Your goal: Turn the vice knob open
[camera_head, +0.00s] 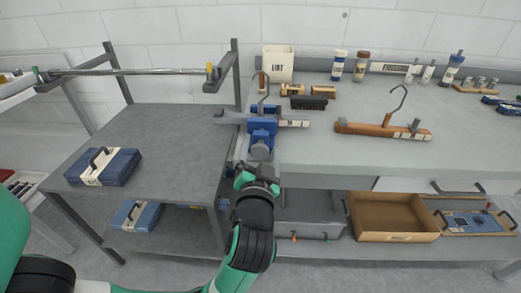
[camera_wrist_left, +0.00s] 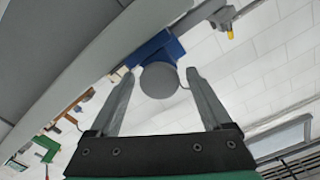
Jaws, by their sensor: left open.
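The blue vice (camera_head: 262,127) is mounted at the left front edge of the grey workbench. Its round grey knob (camera_head: 259,151) faces the front of the bench. In the left wrist view, the knob (camera_wrist_left: 159,80) is a grey disc with the blue vice body (camera_wrist_left: 153,51) behind it. My left gripper (camera_head: 252,168) is just in front of and below the knob. In the left wrist view, its two fingers (camera_wrist_left: 160,75) are spread, one on each side of the disc, with visible gaps. I cannot tell how far the fingertips reach around the knob. My right gripper is not in view.
A wooden clamp hanger (camera_head: 380,130) lies on the bench to the right, with bottles along the back. A lower grey table (camera_head: 165,130) with a blue case (camera_head: 115,172) stands left. An open wooden drawer (camera_head: 390,213) sits below the bench at right.

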